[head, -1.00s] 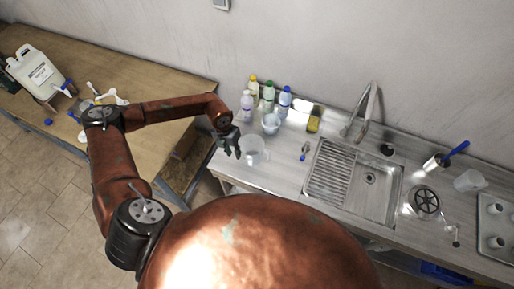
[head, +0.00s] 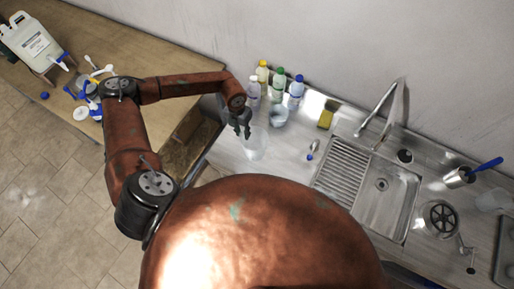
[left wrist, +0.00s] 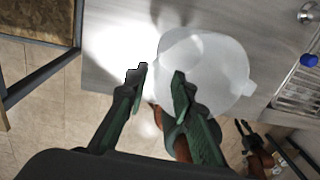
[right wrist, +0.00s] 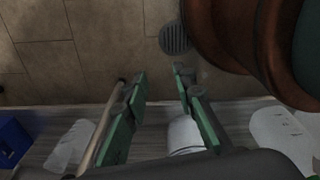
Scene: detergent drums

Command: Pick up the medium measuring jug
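A translucent measuring jug (head: 255,146) stands at the left end of the steel counter. It fills the upper middle of the left wrist view (left wrist: 215,65), its spout to the right. My left gripper (head: 241,131) is open at the jug's left side. In the left wrist view, the right finger of this gripper (left wrist: 160,74) overlaps the jug's left wall; I cannot tell whether it touches. A smaller-looking clear jug (head: 279,117) stands by the bottles, and another (head: 491,201) at the far right. My right gripper (right wrist: 160,75) is open and empty, and hidden in the head view.
Several bottles (head: 279,80) stand behind the jug against the wall. A sponge (head: 328,114), a small blue-tipped tool (head: 313,149) and the sink (head: 372,190) lie to the right. A wooden table (head: 100,40) with a canister (head: 33,45) is at the left.

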